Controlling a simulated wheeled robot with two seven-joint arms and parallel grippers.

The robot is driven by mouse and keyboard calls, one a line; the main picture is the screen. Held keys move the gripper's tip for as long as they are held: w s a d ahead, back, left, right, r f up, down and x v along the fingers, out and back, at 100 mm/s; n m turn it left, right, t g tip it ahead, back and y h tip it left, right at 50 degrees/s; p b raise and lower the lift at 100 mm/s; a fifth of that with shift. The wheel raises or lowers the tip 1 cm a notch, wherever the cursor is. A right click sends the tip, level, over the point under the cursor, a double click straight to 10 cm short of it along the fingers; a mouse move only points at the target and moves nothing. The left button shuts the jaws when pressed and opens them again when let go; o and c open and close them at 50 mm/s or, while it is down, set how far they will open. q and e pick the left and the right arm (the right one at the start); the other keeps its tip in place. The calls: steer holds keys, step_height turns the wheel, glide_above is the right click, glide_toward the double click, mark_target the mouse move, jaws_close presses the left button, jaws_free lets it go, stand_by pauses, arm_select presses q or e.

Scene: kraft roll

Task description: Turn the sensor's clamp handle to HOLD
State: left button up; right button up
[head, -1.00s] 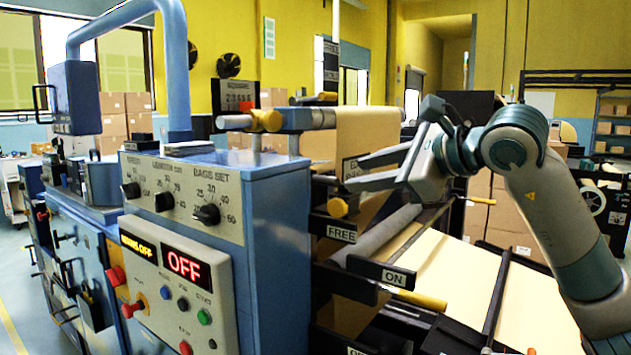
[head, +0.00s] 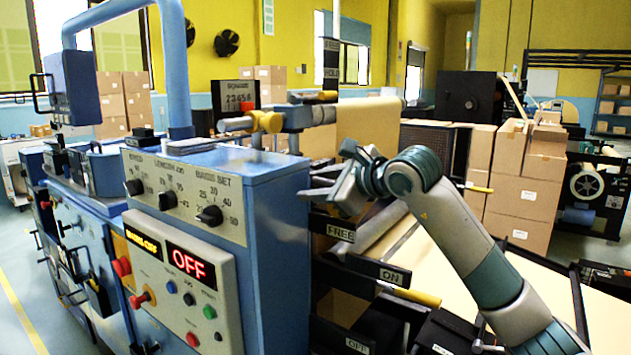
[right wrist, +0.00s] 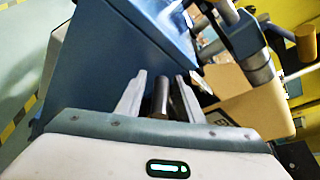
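My right gripper (head: 312,183) is at the right side of the blue machine, just above a black plate marked FREE (head: 341,232). In the right wrist view its fingers (right wrist: 158,98) are apart, with a dark round bar (right wrist: 161,97) showing between them; I cannot tell whether they touch it. The yellow-ended knob above the FREE plate is now hidden behind the gripper. Another yellow-tipped handle (head: 327,96) sits higher up, below a dark upright sign (head: 331,62) that seems to read HOLD. My left gripper is out of view.
The blue machine's panel (head: 186,200) has dials and a red OFF display (head: 190,263). A yellow-ended lever (head: 415,297) is beside the ON plate (head: 392,276), below my right arm. Tan paper runs behind the arm. Cardboard boxes (head: 520,190) stand at the back right.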

steer(key=shift+w+f, duration=0.1)
jaws_close()
steer(key=shift+f, duration=0.1)
stand_by(0.5)
